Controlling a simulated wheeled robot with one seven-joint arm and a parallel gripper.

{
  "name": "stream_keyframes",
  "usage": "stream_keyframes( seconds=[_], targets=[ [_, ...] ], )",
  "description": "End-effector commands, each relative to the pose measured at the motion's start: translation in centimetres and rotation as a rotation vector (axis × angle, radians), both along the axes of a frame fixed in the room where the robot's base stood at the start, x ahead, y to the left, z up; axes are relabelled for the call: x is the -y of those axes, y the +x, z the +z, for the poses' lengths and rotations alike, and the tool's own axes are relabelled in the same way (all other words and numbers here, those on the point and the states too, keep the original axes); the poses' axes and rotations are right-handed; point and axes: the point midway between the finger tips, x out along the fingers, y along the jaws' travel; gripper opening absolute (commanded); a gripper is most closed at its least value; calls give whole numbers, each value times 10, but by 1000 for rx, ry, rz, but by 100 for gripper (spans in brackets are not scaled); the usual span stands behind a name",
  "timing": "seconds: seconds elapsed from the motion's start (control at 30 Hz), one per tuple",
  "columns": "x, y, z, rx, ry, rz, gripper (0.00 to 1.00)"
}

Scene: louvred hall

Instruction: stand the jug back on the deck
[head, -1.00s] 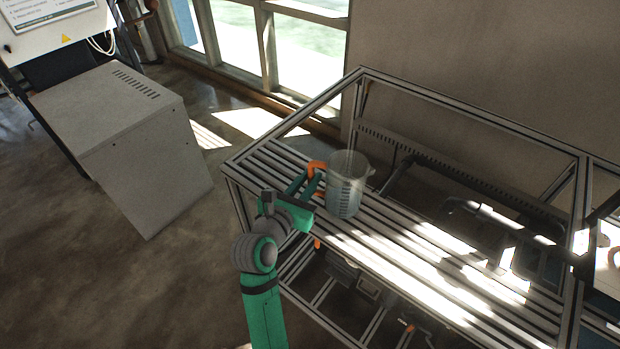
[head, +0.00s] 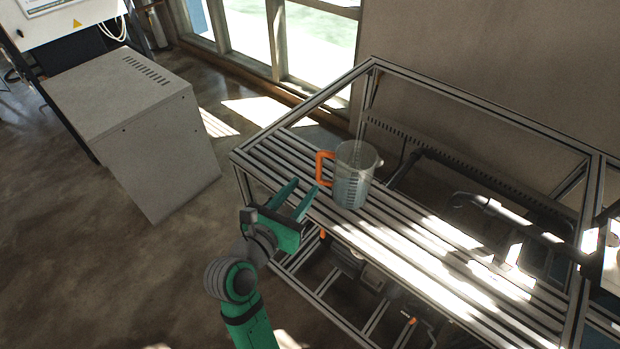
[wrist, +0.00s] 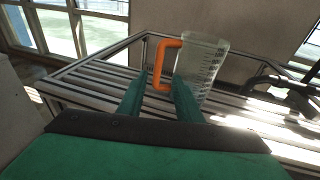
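The jug (head: 353,178) is clear with dark measuring marks and an orange handle (head: 325,168). It stands upright on the slatted deck (head: 290,158) in the head view, its handle toward my gripper. My gripper (head: 305,193) is open and empty, in front of the handle and a little apart from it. In the wrist view, the jug (wrist: 203,66) is beyond the two green fingers (wrist: 160,88), with the handle just past the fingertips. Nothing lies between the fingers.
A metal frame (head: 470,100) rises around the deck, with dark pipes (head: 490,208) to the right of the jug. A grey cabinet (head: 140,130) stands on the floor at left. Windows are behind. The deck is bare to the right front of the jug.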

Motion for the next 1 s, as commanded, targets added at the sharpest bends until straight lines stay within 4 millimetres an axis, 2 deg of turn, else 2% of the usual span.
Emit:
stream_keyframes(
  seconds=[0.1,0.3,0.37,0.47,0.57,0.6,0.73,0.87,1.0],
  targets=[
    [-8,-13,2,0,-1,5,32],
    [-12,-21,3,-1,-1,5,32],
    [-9,-22,3,0,-10,-1,32],
    [11,-28,4,12,-80,-37,32],
    [48,-42,8,33,-240,-108,32],
    [65,-51,11,41,-326,-141,32],
    [109,-85,26,52,-650,-239,32],
    [131,-121,39,30,-988,-302,32],
    [134,-156,44,-28,-1358,-327,32]
  ],
)
